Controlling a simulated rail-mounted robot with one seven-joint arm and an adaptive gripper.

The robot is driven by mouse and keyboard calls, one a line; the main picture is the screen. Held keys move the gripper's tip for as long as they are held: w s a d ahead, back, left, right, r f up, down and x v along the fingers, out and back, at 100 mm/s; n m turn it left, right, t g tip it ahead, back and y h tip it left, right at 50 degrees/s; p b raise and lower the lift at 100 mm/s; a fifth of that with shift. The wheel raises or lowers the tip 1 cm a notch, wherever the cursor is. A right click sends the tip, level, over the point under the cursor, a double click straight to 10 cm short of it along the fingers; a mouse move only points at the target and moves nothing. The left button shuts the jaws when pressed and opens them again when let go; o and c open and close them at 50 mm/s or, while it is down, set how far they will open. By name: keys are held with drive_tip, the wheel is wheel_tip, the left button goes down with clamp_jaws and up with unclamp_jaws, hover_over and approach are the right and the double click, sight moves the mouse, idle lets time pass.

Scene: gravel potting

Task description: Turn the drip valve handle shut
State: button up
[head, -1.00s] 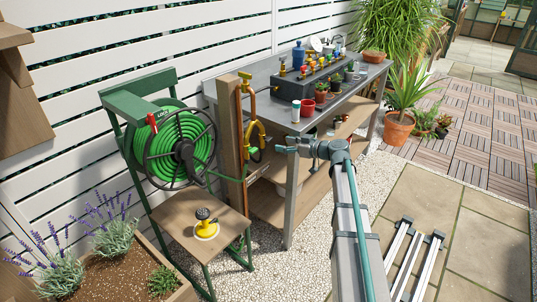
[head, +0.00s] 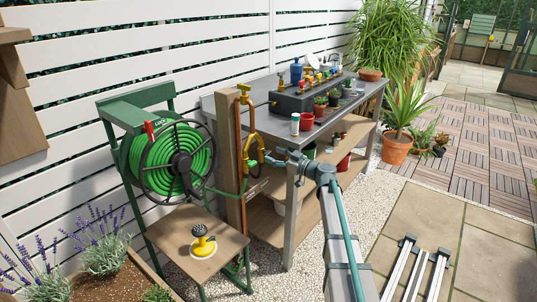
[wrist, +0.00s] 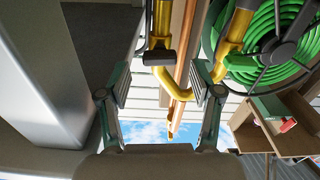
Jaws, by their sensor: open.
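A copper and yellow pipe assembly (head: 243,124) runs up a wooden post beside the bench, with a yellow U-shaped bend (head: 260,148). In the wrist view, the yellow bend (wrist: 172,84) lies between and beyond the fingertips, with a short dark grey handle-like part (wrist: 158,57) across its left leg. I cannot tell for sure that this is the drip valve handle. My gripper (head: 276,160) is just right of the bend in the head view. It is open and empty in the wrist view (wrist: 161,90), with a finger on each side of the bend; contact is unclear.
A green hose reel (head: 178,160) stands left of the post (head: 229,165), above a small wooden shelf (head: 187,237) with a yellow-based sprinkler (head: 203,243). The grey bench (head: 330,128) carries pots and a dark block (head: 300,97) with several coloured fittings. Open paving lies at right.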

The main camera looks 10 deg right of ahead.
sight(270, 153)
drive_tip(key=shift+x, duration=1.75)
